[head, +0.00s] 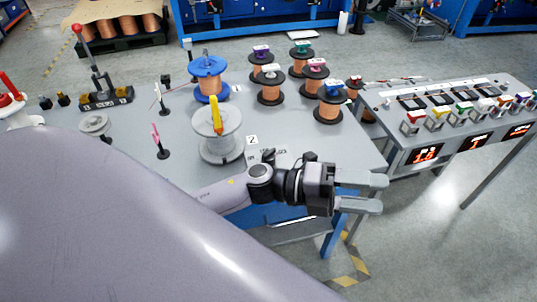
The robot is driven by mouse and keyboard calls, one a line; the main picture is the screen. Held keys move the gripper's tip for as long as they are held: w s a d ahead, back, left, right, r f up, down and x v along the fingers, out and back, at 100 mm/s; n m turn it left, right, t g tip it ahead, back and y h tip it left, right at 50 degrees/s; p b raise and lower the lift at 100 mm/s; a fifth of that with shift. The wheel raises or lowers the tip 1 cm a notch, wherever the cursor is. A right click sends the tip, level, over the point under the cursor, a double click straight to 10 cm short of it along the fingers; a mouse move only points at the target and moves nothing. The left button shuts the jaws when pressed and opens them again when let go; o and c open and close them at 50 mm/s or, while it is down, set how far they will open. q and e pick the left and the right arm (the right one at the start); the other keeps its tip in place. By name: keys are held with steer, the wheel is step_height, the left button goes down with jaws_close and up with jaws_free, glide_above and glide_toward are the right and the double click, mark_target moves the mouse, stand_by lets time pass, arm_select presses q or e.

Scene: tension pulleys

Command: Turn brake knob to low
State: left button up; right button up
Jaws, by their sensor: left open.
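My left gripper (378,193) is in the head view, past the front right edge of the grey table. Its two grey fingers point right and are apart, with nothing between them. Several copper spools on the table carry coloured knobs on top: purple (261,51), green (301,46), white (270,71), pink (316,66) and blue (333,88). A grey spool (219,145) has an upright yellow handle (216,114). I cannot tell which of these is the brake knob, nor read any low mark. My gripper touches none of them. My right gripper is not in view.
The grey table (330,148) has a bare front right part. A blue-flanged copper spool (211,82) and a red-knobbed lever (77,29) stand farther back. A control console (440,110) with coloured buttons and red displays stands at the right.

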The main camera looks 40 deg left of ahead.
arm_select(q)
step_height(320, 180, down, 3)
steer(key=m+g+y, duration=0.3)
steer(key=m+g, duration=0.4)
steer(key=m, duration=0.2)
steer(key=m+y+b, duration=0.2)
steer(key=m+y, duration=0.3)
steer(key=y, duration=1.1)
glide_above(269, 152)
steer(key=shift+s+f, duration=0.1)
steer(key=shift+f, duration=0.7)
steer(key=shift+a+f, duration=0.1)
steer(key=shift+f, duration=3.35)
steer(key=c, duration=1)
